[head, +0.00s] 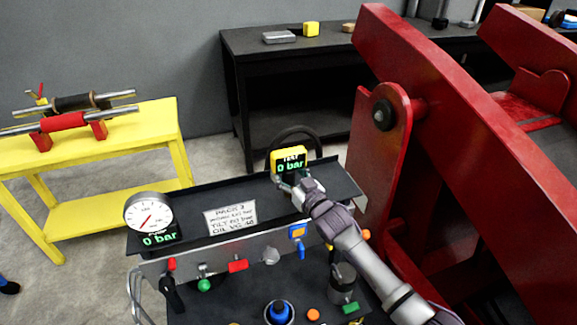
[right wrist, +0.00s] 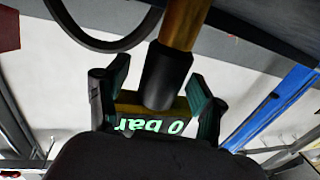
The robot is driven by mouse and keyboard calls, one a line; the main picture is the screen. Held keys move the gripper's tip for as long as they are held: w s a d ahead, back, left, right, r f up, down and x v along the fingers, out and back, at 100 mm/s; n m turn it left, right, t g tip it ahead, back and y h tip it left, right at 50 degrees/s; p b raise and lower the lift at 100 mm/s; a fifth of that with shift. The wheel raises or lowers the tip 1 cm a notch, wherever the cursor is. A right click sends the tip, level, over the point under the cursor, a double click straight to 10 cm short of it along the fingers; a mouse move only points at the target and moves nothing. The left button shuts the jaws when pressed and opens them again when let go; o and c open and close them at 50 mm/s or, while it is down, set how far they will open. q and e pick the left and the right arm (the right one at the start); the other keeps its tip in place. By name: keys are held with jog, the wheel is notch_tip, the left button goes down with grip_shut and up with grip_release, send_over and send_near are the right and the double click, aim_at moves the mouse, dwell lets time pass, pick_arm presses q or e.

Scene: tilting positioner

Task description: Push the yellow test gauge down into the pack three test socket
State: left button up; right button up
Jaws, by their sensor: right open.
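The yellow test gauge (head: 290,158) stands at the back of the black shelf of pack three and reads 0 bar. In the right wrist view its yellow and black body (right wrist: 152,124) shows upside down, with a black collar and brass stem on it. My right gripper (head: 289,178) is at the near side of the gauge. In the right wrist view its open fingers (right wrist: 150,88) stand either side of the gauge; whether they touch it I cannot tell. The test socket is not clearly visible. My left gripper is not in view.
A round dial gauge (head: 149,212) stands at the shelf's left end, beside a paper sign (head: 230,217). A black hose (head: 296,130) loops behind the test gauge. Valves and knobs line the panel (head: 217,258) in front. A large red frame (head: 470,110) rises close on the right.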

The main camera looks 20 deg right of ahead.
jog(key=shift+c, duration=1.1)
grip_shut()
jog(key=shift+r, duration=0.1)
